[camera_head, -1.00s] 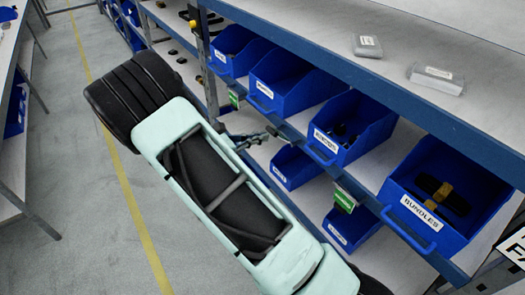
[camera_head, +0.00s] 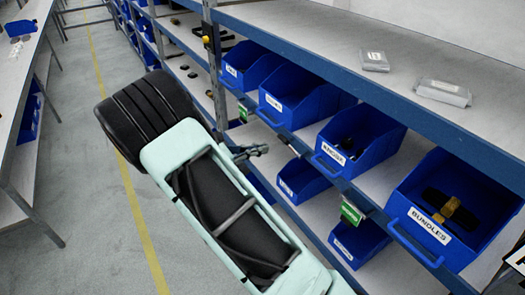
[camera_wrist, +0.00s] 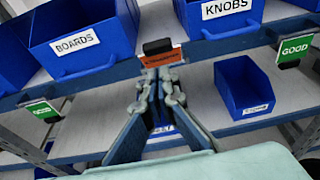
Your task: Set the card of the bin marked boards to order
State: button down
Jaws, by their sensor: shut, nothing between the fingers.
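The blue bin marked BOARDS (camera_wrist: 82,45) sits on the shelf at the upper left of the wrist view; it also shows in the head view (camera_head: 298,98). An orange-red card (camera_wrist: 161,58) in a black clip hangs on the shelf edge right of that bin; its writing is hard to read. My gripper (camera_wrist: 161,82) is shut and empty, its fingertips just below and in front of this card, overlapping its lower edge in the picture. I cannot tell whether they touch it. In the head view my gripper (camera_head: 260,150) is beside the shelf front.
Green GOOD cards hang on the shelf edge to the left (camera_wrist: 40,110) and right (camera_wrist: 295,48). The KNOBS bin (camera_wrist: 232,14) is right of the orange-red card, and a BUNDLES bin (camera_head: 450,215) stands further right. A smaller blue bin (camera_wrist: 245,88) sits on the lower shelf.

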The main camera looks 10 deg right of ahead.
notch_tip(320, 180, up, 8)
jog(key=a, duration=0.1)
jog(key=shift+s+b, duration=0.3)
jog(key=shift+s, duration=0.1)
jog(key=shift+a+r, duration=0.1)
